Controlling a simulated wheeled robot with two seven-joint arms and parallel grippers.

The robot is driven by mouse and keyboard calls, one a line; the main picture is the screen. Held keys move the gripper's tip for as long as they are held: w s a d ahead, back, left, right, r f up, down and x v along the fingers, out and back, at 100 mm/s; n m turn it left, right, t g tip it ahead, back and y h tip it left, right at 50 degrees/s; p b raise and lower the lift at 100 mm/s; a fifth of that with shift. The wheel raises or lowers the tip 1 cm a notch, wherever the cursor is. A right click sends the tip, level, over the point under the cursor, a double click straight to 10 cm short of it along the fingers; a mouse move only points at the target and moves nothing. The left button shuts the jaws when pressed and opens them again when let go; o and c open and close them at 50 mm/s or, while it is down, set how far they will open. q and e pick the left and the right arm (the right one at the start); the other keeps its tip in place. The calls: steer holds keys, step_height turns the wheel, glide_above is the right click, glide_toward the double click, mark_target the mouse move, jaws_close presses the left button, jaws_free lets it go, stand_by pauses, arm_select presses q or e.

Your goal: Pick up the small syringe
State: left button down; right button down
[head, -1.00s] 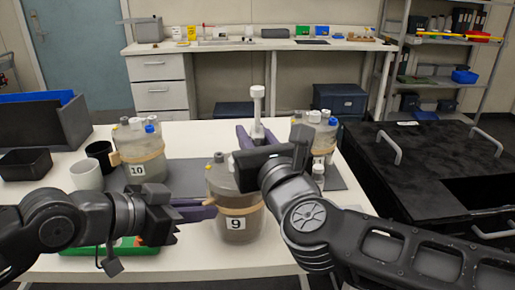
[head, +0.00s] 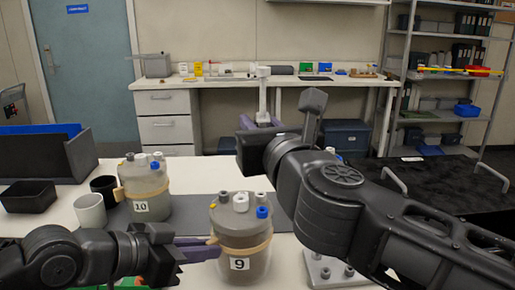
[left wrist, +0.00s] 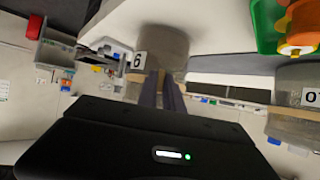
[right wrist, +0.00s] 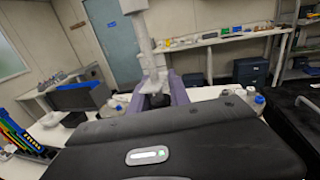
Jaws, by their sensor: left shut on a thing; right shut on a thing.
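A white syringe (head: 263,92) stands upright in my right gripper (head: 257,123), whose purple fingers are shut on its lower part. It also shows large in the right wrist view (right wrist: 147,45), held clear of the surfaces below. My left gripper (head: 203,248) is low at the front, its purple fingers shut on the tan tab of bioreactor 9 (head: 238,228). In the left wrist view the fingers (left wrist: 160,88) meet that tab. Bioreactor 9 stands upright on the table.
My right arm hides most of the table's right side. A metal fitting (head: 328,268) sits at front right.

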stand_by(0.6)
arm_select(q)
steer(key=c, duration=1.4)
jaws_free()
steer(key=v, duration=1.2)
steer(key=shift+f, duration=0.1)
